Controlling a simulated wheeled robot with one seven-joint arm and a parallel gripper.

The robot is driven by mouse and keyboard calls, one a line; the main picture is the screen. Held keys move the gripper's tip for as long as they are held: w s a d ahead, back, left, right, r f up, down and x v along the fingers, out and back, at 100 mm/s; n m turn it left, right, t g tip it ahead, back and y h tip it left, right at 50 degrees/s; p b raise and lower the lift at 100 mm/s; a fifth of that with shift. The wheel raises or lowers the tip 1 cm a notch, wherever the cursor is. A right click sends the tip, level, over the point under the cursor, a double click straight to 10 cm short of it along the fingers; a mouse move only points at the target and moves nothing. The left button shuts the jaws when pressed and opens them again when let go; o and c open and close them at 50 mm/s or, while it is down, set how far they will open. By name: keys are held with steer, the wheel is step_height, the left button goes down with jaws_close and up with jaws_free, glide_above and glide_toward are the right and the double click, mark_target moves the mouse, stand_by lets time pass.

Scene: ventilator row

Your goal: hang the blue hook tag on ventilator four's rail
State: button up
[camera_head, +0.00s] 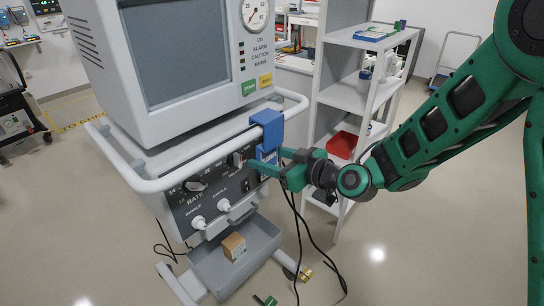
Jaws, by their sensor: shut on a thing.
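The ventilator (171,62) stands left of centre with a dark screen, a round gauge and a knob panel below; no number shows on it. A white rail (203,159) runs around its front at mid height. The blue hook tag (268,128) is at the right part of the rail, its top over the bar and its lower part in front of the panel. My gripper (268,168) comes in from the right and is shut on the tag's lower part. The fingers partly hide the tag there. I cannot tell whether its hook rests on the rail.
A white shelf unit (347,96) with a red bin (342,144) stands close behind my gripper. A grey tray (236,262) holding a small brown box (233,246) sits low on the ventilator. Dark cables hang below my gripper to the floor. The floor at lower right is mostly clear.

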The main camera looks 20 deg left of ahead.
steer(key=shift+w+d+f, duration=0.1)
steer(key=shift+f, duration=0.15)
steer(key=o, duration=1.1)
steer(key=shift+d, duration=0.1)
